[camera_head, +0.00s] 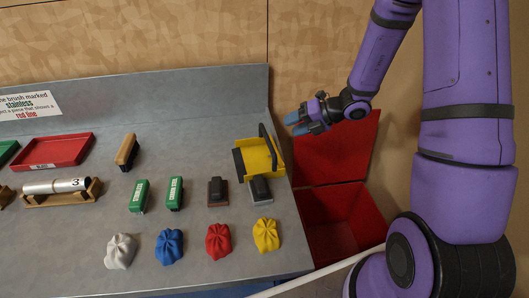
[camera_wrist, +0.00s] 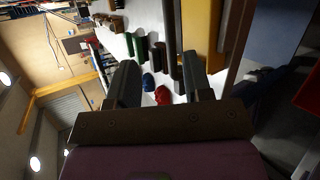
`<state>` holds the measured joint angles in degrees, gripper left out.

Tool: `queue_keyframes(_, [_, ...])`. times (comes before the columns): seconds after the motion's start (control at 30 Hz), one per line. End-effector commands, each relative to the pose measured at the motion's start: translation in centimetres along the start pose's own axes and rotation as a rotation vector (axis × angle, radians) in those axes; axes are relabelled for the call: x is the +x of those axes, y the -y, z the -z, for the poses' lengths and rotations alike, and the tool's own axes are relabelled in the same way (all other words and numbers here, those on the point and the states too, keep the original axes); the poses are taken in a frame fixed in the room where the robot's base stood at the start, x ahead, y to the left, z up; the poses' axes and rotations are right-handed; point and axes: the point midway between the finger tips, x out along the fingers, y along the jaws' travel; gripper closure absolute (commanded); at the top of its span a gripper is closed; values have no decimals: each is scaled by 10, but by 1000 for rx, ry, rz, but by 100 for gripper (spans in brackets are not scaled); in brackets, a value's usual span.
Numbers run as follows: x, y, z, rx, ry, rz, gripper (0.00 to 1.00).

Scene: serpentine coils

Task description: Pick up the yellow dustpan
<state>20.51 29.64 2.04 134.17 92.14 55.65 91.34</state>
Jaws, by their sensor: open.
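The yellow dustpan (camera_head: 257,156) lies at the right end of the grey bench in the head view, with a black bar-like handle on its right side. My gripper (camera_head: 307,121) is above and to the right of it, apart from it, with blue-tipped fingers pointing left. In the wrist view the yellow dustpan (camera_wrist: 201,35) shows at the top, beyond the fingers. My gripper (camera_wrist: 160,85) is open there, with nothing between its two fingers.
Black-topped blocks (camera_head: 217,190), green brushes (camera_head: 139,195) and coloured cloth bundles (camera_head: 266,235) stand left of and in front of the dustpan. A red tray (camera_head: 57,150) is farther left. An open red bin (camera_head: 330,212) stands off the bench's right end. A raised back panel (camera_head: 190,92) edges the bench.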

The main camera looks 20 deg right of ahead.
Motion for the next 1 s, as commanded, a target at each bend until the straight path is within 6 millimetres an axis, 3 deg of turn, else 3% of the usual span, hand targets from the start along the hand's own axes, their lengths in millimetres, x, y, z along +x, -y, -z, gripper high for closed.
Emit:
queue_keyframes(0.17, [10,10,-3,73,20,-1,54])
queue_keyframes(0.4, [44,10,-3,72,18,-2,54])
queue_keyframes(0.67, [62,11,-4,71,20,-1,54])
queue_keyframes(1.0, [105,15,-4,70,18,-1,54])
